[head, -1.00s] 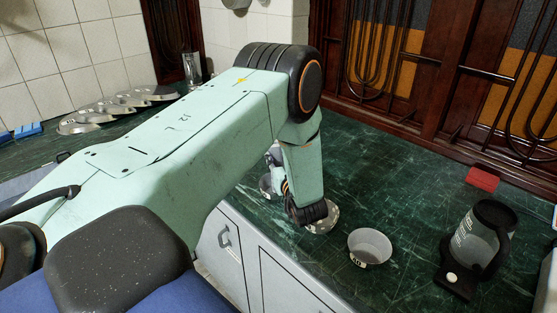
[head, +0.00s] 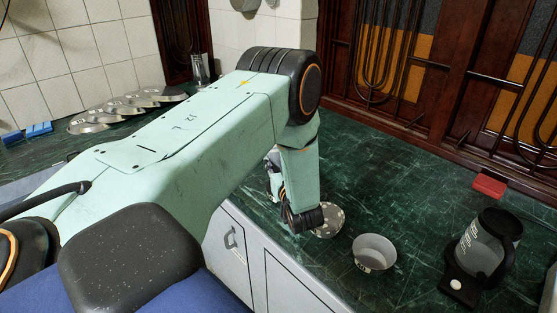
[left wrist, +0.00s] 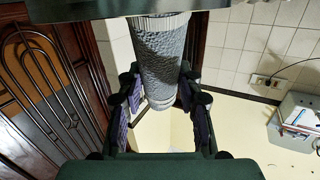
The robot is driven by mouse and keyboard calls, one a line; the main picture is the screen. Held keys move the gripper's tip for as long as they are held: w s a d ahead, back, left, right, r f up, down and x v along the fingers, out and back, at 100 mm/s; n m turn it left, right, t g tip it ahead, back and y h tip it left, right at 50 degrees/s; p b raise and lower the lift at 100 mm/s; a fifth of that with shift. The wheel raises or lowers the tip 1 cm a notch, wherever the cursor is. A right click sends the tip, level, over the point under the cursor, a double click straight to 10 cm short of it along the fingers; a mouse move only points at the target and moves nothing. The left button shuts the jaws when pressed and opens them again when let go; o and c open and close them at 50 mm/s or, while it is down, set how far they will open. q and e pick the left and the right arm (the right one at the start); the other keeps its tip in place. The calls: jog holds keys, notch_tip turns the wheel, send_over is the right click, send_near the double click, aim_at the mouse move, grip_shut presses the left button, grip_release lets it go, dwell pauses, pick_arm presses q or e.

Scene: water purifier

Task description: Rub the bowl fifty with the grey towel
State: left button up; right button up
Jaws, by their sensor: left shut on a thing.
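My left gripper (left wrist: 160,105) is shut on the grey towel (left wrist: 163,60), a rough, rolled cylinder between its fingers in the left wrist view. In the head view my left arm hangs over the counter edge and largely hides the gripper and towel. Another bowl (head: 329,220) is partly hidden behind my wrist. My right gripper is not in view.
The green counter (head: 400,190) is clear behind the bowls. A dark jug-like appliance (head: 487,245) stands at right, with a red block (head: 489,186) behind it.

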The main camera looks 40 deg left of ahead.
pick_arm(q)
jog(key=shift+s+d, duration=0.2)
jog(key=shift+d, duration=0.25)
jog(key=shift+w+d, duration=0.25)
jog(key=shift+d, duration=0.25)
jog(key=shift+w+a+b, duration=0.2)
jog(key=shift+w+b, duration=0.1)
jog(key=shift+w, duration=0.15)
jog(key=shift+w+a+b, duration=0.2)
jog(key=shift+w+b, duration=0.1)
jog(key=shift+w, duration=0.15)
jog(key=shift+s, duration=0.15)
jog(key=shift+s+p, duration=0.3)
jog(key=shift+s, duration=0.15)
